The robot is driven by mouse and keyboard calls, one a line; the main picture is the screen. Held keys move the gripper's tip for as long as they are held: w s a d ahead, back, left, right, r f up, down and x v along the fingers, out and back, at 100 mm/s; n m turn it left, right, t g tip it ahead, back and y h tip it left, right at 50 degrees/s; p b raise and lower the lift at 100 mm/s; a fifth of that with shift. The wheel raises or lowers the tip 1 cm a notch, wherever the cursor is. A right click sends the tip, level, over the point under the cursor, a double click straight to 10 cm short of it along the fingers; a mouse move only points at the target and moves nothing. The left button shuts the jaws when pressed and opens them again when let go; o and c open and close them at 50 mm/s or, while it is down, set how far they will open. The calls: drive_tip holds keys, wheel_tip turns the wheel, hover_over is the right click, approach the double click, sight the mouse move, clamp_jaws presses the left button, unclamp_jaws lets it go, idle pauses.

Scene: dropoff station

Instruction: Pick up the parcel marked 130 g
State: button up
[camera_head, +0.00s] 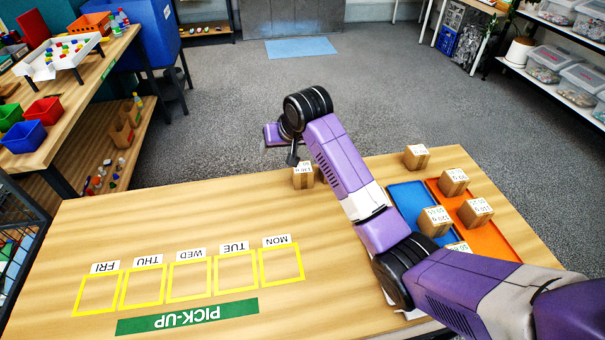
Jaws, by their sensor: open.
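Small brown parcels with white labels stand on the wooden table (210,220). One parcel (303,179) stands near the far edge, just below and to the right of my gripper (279,153). A second parcel (320,174) is beside it, mostly hidden behind my arm. The labels are upside down and too small to read surely, so I cannot tell which parcel is marked 130 g. My gripper is open, with its fingers pointing down above the far edge. It looks empty and apart from the near parcel, though the gap is hard to judge.
At the right, a blue tray (405,197) and an orange tray (508,238) carry several parcels; another parcel (416,158) stands behind them. Yellow day squares (190,281) and a green PICK-UP strip (187,317) mark the left, which is clear.

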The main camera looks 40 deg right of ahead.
sight(303, 168)
drive_tip(key=s+d+g, duration=0.1)
drive_tip(key=s, duration=0.1)
drive_tip(key=s+g, duration=0.2)
drive_tip(key=s+d+m+g, duration=0.1)
drive_tip(key=s+g, duration=0.1)
drive_tip(key=s, duration=0.1)
drive_tip(key=shift+d+f, duration=0.2)
drive_tip(key=shift+d, duration=0.15)
drive_tip(key=shift+s+f+g, duration=0.1)
drive_tip(key=shift+f+g, duration=0.2)
drive_tip(key=shift+f, duration=0.05)
drive_tip(key=shift+w+d+f+p, duration=0.1)
drive_tip(key=shift+w+f+p, duration=0.1)
drive_tip(key=shift+f, duration=0.95)
drive_tip(key=shift+w+d+f+p, duration=0.1)
drive_tip(key=shift+w+f+p, duration=0.05)
drive_tip(key=shift+f, duration=1.05)
drive_tip(key=shift+w+d+f+p, duration=0.1)
drive_tip(key=shift+w+f+p, duration=0.1)
drive_tip(key=shift+f, duration=0.95)
drive_tip(key=c, duration=1.2)
